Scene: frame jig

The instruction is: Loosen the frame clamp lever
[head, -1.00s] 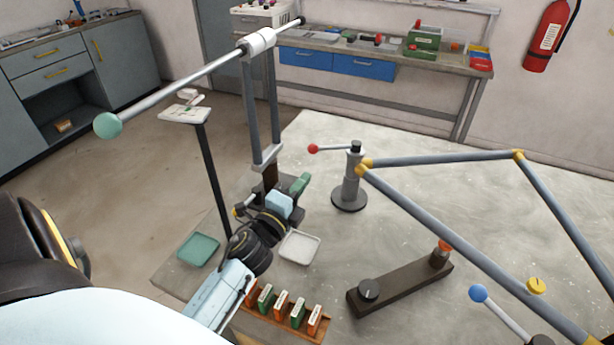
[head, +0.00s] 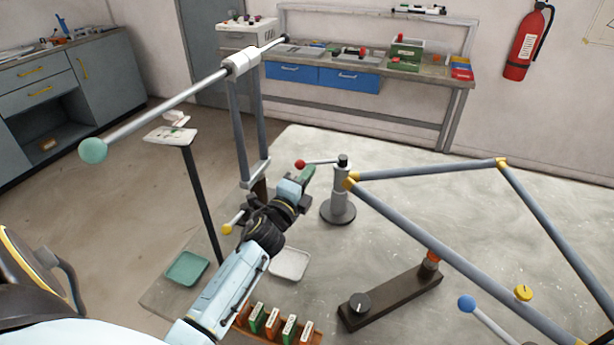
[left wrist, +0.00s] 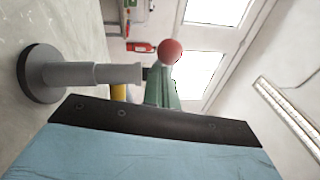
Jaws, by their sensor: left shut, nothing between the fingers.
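A lever with a red ball knob (head: 300,164) sticks out to the left from the top of a grey post (head: 340,205). The post stands upright on a round base at a corner of the grey-blue bar frame (head: 430,163). My left gripper (head: 308,173) is shut and empty, its green fingertips just below and right of the red knob. In the left wrist view the red knob (left wrist: 170,50) shows beyond the green fingers (left wrist: 162,92), with the grey post (left wrist: 85,74) to the left. Whether fingers and lever touch I cannot tell. My right gripper is not in view.
A second lever with a blue ball (head: 466,303) is at lower right. A dark bar with a knob (head: 360,303) lies on the table. A long green-balled lever (head: 93,150) reaches over the left side. Trays (head: 289,264) and a card rack sit near my left arm.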

